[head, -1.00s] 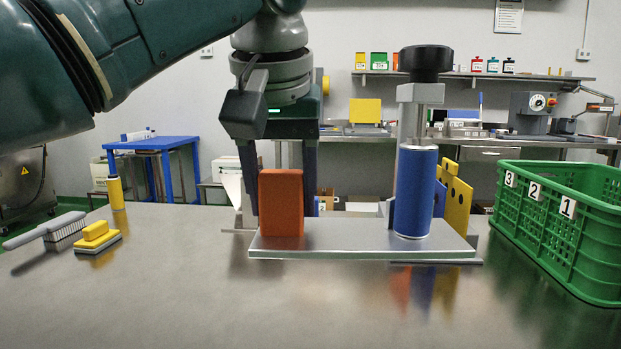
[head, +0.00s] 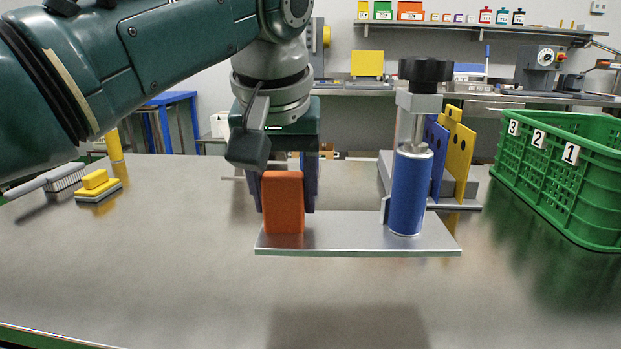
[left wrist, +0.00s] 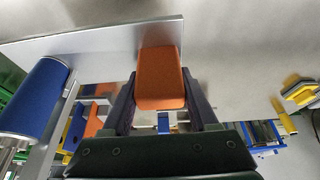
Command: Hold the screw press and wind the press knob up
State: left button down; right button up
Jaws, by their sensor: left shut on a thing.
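The screw press has a flat silver plate (head: 345,236), a blue cylinder (head: 411,190) on the plate's right and an orange block (head: 284,204) on its left. The black press knob (head: 425,70) tops the screw above the cylinder. My left gripper (head: 284,198) is shut on the orange block, one finger on each side. The plate looks level and held above the table, with a shadow below it. In the left wrist view the block (left wrist: 160,78) sits between the fingers, with the cylinder (left wrist: 36,98) at left; the knob is not clear there. My right gripper is not in view.
A green crate (head: 510,178) labelled 1, 2 and 3 stands at the right. A rack with blue and yellow plates (head: 461,150) is behind the press. A brush (head: 66,178) and a yellow-handled scrubber (head: 97,186) lie at left. The front of the table is clear.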

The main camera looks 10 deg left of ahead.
pick_arm(q)
jog(key=shift+d+f+b, duration=0.1)
jog(key=shift+f+b, duration=1.15)
jog(key=shift+f, duration=2.1)
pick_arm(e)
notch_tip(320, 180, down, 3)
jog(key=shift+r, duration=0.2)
pick_arm(q)
jog(key=shift+f, duration=0.55)
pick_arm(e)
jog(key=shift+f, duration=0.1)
pick_arm(q)
jog(key=shift+f, duration=0.1)
pick_arm(e)
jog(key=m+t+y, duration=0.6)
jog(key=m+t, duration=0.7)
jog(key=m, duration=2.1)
send_near(410, 141)
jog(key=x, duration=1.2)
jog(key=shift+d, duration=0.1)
